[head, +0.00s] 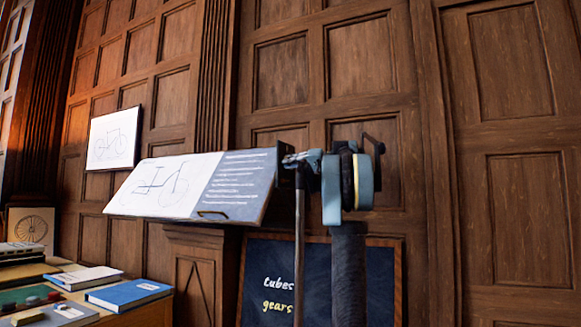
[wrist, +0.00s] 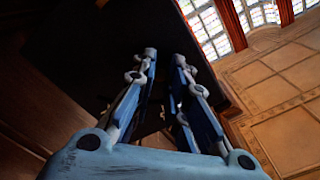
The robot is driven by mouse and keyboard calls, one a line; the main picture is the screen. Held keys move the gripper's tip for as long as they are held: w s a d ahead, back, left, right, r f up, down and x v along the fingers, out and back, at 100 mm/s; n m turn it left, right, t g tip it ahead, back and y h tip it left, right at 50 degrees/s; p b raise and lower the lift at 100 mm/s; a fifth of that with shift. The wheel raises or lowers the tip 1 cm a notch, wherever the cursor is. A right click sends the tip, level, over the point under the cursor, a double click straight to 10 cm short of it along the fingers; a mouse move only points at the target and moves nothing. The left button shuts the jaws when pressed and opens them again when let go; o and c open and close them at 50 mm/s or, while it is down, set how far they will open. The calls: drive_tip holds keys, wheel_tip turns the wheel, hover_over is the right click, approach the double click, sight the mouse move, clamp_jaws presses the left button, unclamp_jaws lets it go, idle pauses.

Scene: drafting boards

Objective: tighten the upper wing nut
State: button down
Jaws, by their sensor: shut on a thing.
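A tilted drafting board (head: 236,187) bears a pale sheet with a bicycle drawing and a dark panel with white writing. My gripper (head: 288,159) is at the board's right edge, at the top of a thin upright post (head: 299,245), with its fingers pointing left. In the wrist view my gripper (wrist: 165,58) has its two blue fingers reaching to the dark underside or back of the board (wrist: 75,45). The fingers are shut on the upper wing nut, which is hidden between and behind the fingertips. I cannot tell which way its wings point.
A chalkboard (head: 268,262) stands low behind the post. Books (head: 128,294) lie on a wooden table (head: 150,314) at lower left. A framed bicycle drawing (head: 113,139) hangs on the panelled wall. The floor (wrist: 285,125) to the right in the wrist view looks clear.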

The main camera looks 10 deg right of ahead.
drive_tip(key=m, duration=2.6)
drive_tip(key=shift+f, duration=0.2)
drive_tip(key=shift+m, duration=0.3)
drive_tip(key=c, duration=0.8)
unclamp_jaws()
drive_tip(key=shift+c, duration=0.2)
drive_tip(key=shift+w+d, duration=0.1)
drive_tip(key=shift+r, duration=0.1)
